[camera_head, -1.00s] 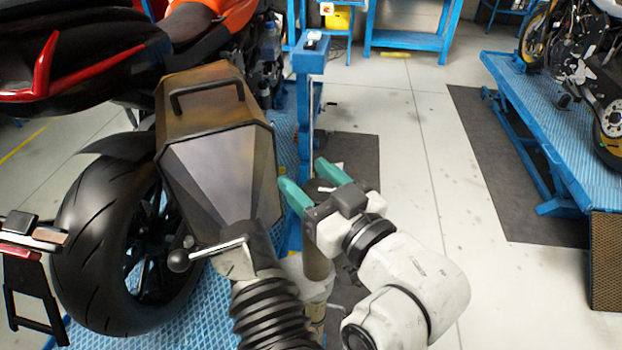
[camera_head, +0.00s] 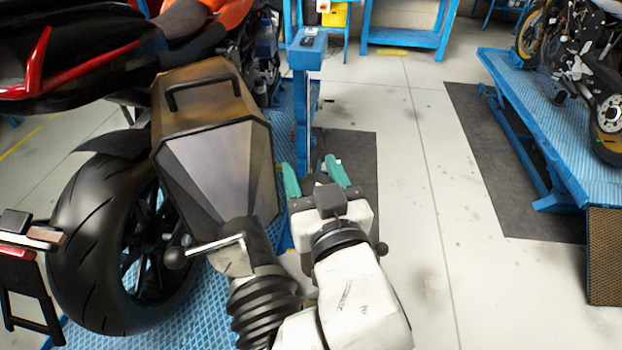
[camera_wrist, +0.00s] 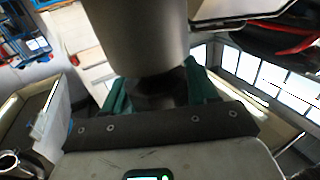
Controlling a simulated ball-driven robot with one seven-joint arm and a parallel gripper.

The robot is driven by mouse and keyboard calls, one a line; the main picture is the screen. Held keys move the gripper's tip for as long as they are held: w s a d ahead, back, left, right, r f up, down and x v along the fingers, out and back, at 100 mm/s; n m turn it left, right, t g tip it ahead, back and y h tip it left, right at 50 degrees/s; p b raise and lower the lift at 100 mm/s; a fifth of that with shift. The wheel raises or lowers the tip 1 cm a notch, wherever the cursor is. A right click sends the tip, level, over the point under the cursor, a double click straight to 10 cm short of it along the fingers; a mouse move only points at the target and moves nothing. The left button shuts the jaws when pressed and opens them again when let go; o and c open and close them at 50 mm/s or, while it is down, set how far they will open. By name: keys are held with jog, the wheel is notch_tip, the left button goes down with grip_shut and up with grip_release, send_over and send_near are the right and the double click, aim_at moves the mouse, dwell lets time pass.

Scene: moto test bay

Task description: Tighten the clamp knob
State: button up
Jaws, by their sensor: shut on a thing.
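My gripper (camera_head: 313,181) is in the middle of the head view, its two teal fingers pointing away, right of the silencer-like metal box. In the wrist view, my gripper (camera_wrist: 158,95) has its teal fingers on either side of a dark round part (camera_wrist: 157,88) below a grey cylinder (camera_wrist: 138,32). It is shut on that part, whose shape is mostly hidden. A lever with a dark ball knob (camera_head: 175,258) sits left of the black ribbed hose (camera_head: 262,302), apart from my gripper. I cannot tell which of these is the clamp knob.
The brown-grey metal box (camera_head: 215,160) stands close left of my gripper, beside the rear tyre (camera_head: 105,250). A blue post (camera_head: 303,95) rises beyond the fingers. A blue lift (camera_head: 560,140) with another motorcycle is at right. Floor between is clear.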

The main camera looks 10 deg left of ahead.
jog(key=shift+f, duration=0.1)
jog(key=o, duration=1)
jog(key=shift+c, duration=0.2)
jog(key=shift+s, duration=0.1)
jog(key=b+v, duration=0.2)
jog(key=v, duration=0.8)
jog(key=shift+s, duration=0.3)
jog(key=shift+d, duration=0.1)
